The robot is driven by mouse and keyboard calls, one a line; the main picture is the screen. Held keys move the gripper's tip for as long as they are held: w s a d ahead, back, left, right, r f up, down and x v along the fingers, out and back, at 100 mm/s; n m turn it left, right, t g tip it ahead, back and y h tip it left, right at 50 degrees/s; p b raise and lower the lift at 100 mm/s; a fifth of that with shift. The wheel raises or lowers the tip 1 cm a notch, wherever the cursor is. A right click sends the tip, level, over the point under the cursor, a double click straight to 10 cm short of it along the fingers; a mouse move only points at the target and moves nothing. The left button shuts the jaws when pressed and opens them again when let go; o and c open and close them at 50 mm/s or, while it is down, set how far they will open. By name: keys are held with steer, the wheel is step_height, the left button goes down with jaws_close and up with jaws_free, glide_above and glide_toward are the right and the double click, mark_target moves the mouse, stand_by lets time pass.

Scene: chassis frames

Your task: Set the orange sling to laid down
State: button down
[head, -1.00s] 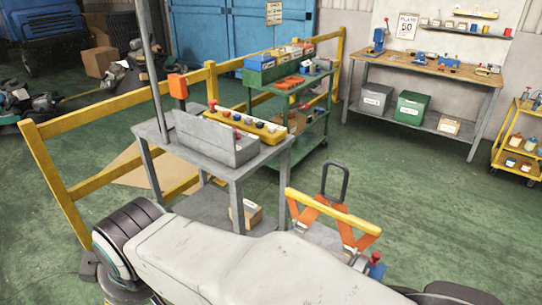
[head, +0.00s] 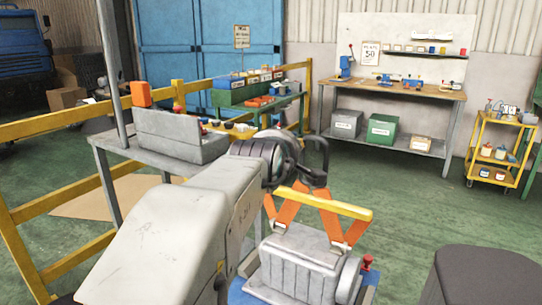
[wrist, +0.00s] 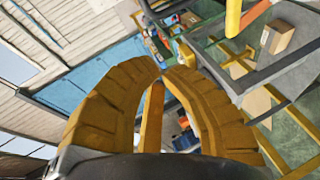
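The orange sling (head: 292,207) has orange straps that rise crosswise to a yellow bar (head: 330,203). My pale arm and dark wrist reach in from the lower left, left of the sling. In the wrist view, my gripper (wrist: 163,70) shows two ridged yellow-brown fingers. Their tips come close together, with a narrow gap seen between them and nothing held. Whether the tips touch is unclear.
A grey table (head: 107,142) with a grey box (head: 180,145) stands left of my arm. A yellow railing (head: 60,127) runs behind it. A workbench (head: 400,91) and a yellow cart (head: 490,165) stand at the back.

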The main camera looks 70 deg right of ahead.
steer(key=shift+g+h, duration=0.4)
steer(key=shift+g, duration=0.5)
steer(key=s, duration=0.2)
steer(key=s+d+b, duration=0.1)
steer(key=s, duration=0.2)
steer(key=shift+s+d, duration=0.1)
steer(key=shift+d, duration=0.1)
steer(key=shift+d, duration=0.1)
steer(key=d+f, duration=0.2)
steer(key=d, duration=1.1)
steer(key=shift+s+d+f, duration=0.25)
steer(key=shift+s+f, duration=0.05)
steer(key=shift+f, duration=0.05)
steer(key=shift+r, duration=0.1)
